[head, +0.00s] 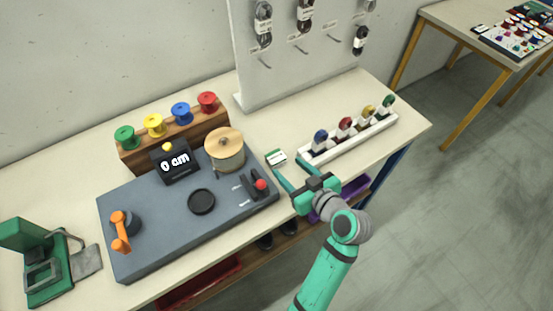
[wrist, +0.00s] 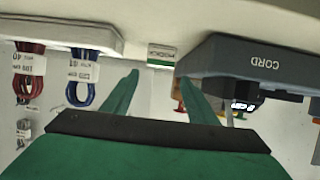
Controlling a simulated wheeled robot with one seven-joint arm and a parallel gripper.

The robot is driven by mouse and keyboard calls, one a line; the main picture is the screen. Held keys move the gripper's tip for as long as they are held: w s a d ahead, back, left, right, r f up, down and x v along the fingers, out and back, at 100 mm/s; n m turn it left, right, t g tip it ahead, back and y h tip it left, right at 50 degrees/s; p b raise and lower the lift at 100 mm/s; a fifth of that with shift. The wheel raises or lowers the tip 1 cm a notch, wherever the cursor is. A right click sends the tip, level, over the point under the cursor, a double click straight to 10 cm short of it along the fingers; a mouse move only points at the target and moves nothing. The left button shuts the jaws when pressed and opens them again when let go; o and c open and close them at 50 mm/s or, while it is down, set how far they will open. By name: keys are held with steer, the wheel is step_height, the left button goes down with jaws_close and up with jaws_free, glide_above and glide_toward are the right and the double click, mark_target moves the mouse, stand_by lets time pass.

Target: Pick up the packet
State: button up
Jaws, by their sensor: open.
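The packet (head: 276,157) is a small white and green piece lying on the pale bench top, just right of the wooden spool. It also shows in the wrist view (wrist: 161,55), with dark lettering on its white part and a green band. My gripper (head: 287,165) is open and empty, its two green fingers spread. In the wrist view the fingertips (wrist: 159,77) point toward the packet, which lies beyond them and between their lines. The fingers do not appear to touch it.
The grey machine (head: 160,235) with its red-topped lever (head: 261,185) stands close left of my gripper. A white rack (head: 350,140) of several coloured lace bundles stands close right. A pegboard (head: 300,50) rises behind. The bench between is clear.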

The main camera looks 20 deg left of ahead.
mark_target(276, 157)
steer(key=x, duration=0.9)
steer(key=shift+w+a+f, duration=0.1)
steer(key=shift+a+f, duration=0.05)
steer(key=shift+f, duration=0.05)
steer(key=c, duration=0.9)
